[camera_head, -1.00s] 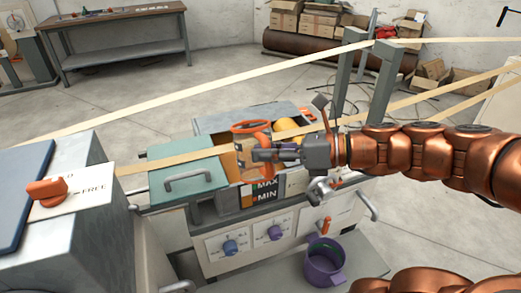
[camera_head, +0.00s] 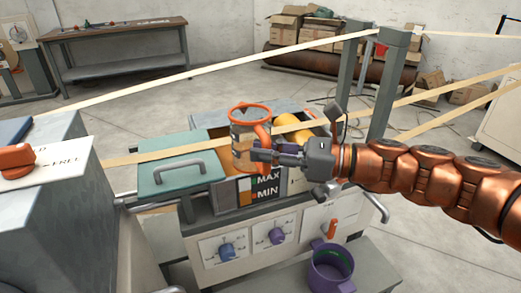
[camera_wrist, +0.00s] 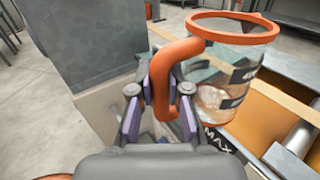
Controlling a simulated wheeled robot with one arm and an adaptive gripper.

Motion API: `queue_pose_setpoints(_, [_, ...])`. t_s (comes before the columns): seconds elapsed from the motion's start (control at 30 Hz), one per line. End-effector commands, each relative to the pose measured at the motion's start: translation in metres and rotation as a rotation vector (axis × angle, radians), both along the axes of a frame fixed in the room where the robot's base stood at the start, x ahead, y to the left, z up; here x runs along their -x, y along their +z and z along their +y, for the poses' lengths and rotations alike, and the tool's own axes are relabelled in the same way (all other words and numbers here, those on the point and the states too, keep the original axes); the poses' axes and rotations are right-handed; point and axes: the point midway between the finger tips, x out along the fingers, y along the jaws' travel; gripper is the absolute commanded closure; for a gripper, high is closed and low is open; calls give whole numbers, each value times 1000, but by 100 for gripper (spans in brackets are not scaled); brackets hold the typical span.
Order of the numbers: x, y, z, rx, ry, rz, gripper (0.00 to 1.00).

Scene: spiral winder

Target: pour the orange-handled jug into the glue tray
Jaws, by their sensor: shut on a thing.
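The clear jug (camera_head: 243,148) has an orange rim and an orange handle. My gripper (camera_head: 262,151) is shut on its handle, also seen in the wrist view (camera_wrist: 158,95). The jug stands nearly upright, held over the front of the machine. In the wrist view the jug (camera_wrist: 238,75) shows dark markings and something pale low inside. The glue tray (camera_head: 227,193), with MAX and MIN marks on its front, lies below and just behind the jug. Its amber inside shows right of the jug in the wrist view (camera_wrist: 258,124). The jug hides part of the tray opening.
A green lid (camera_head: 180,172) with a handle is left of the tray. A yellow roller (camera_head: 289,123) lies at the tray's right. A pale strip (camera_head: 150,154) crosses by the jug. Grey posts (camera_head: 389,85) stand behind. A purple pot (camera_head: 329,268) sits below right.

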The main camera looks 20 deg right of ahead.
Motion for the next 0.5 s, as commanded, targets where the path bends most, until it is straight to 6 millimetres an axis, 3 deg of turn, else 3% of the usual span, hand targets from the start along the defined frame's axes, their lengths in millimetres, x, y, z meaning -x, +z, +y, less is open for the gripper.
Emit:
queue_pose_setpoints(0.27, [0,4,0,0,0,1,100])
queue_pose_setpoints(0.5, [0,22,0,2,0,1,100])
